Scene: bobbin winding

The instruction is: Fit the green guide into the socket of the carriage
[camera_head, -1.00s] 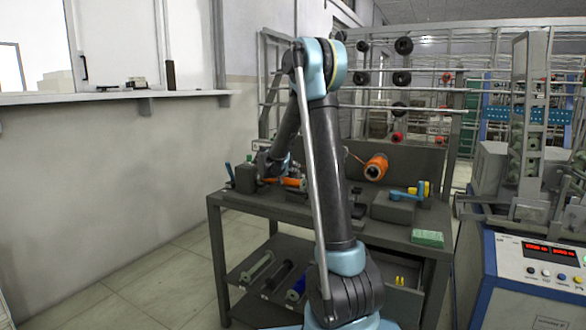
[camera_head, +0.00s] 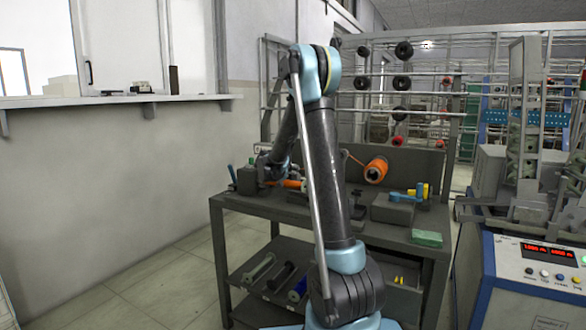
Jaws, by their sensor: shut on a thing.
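My gripper (camera_head: 266,178) is at the left end of the workbench, low over a dark block-like unit (camera_head: 246,180) with a blue lever. It is small and dark in this view. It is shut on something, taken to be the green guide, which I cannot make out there. An orange bobbin or shaft (camera_head: 291,183) lies just right of the gripper, partly behind my arm. The carriage and its socket cannot be told apart from the dark parts around the gripper.
The workbench (camera_head: 300,213) also holds an orange spool (camera_head: 375,170), a grey block with a blue handle (camera_head: 393,207) and a green box (camera_head: 426,238) at the right front. Several bobbins lie on the lower shelf (camera_head: 250,300). A blue-and-white control machine (camera_head: 520,270) stands at the right.

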